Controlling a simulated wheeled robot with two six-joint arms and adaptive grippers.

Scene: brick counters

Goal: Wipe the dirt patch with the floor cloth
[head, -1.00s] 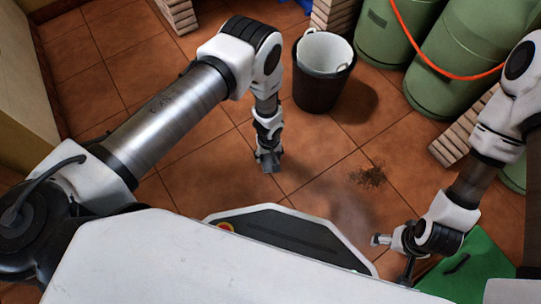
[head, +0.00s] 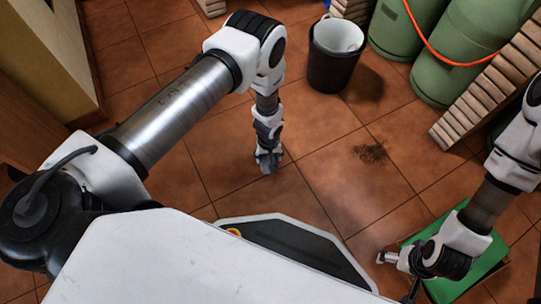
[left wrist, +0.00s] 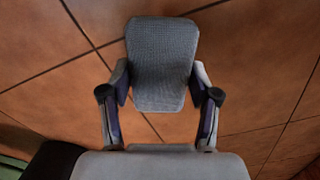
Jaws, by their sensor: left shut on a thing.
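The dirt patch (head: 370,153) is a small dark smudge on the brown tiled floor, right of centre in the head view. My left gripper (head: 269,160) points down near the floor, to the left of the patch and apart from it. It is shut on the grey floor cloth (left wrist: 162,65), which looks like a folded pad between the two fingers in the left wrist view. My right gripper (head: 388,257) is low at the right, below the patch in the picture and close to a green object. Its fingers are too small to read.
A dark bucket with a white liner (head: 337,50) stands beyond the patch. Green cylinders (head: 455,70) with an orange hose and a brick stack (head: 480,100) are at the upper right. A green flat-topped object (head: 468,278) lies under my right arm. Floor between cloth and patch is clear.

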